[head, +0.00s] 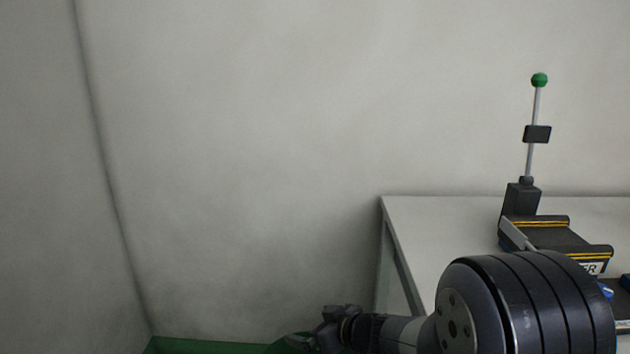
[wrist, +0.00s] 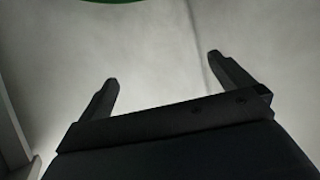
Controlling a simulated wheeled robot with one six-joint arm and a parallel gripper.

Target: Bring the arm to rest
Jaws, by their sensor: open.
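My gripper (wrist: 163,82) shows in the wrist view with its two dark fingers wide apart and nothing between them. A plain grey surface lies beyond the fingers. In the head view my arm reaches in low from the right, with a large dark joint in front of the table and slimmer wrist parts at the bottom middle. The gripper's fingertips cannot be made out clearly in the head view.
A white table (head: 440,220) stands at the right. On it is a black device (head: 545,235) with yellow stripes and an upright rod topped by a green ball (head: 539,80). Grey walls fill the back and left. A green strip (head: 210,346) shows at the bottom left.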

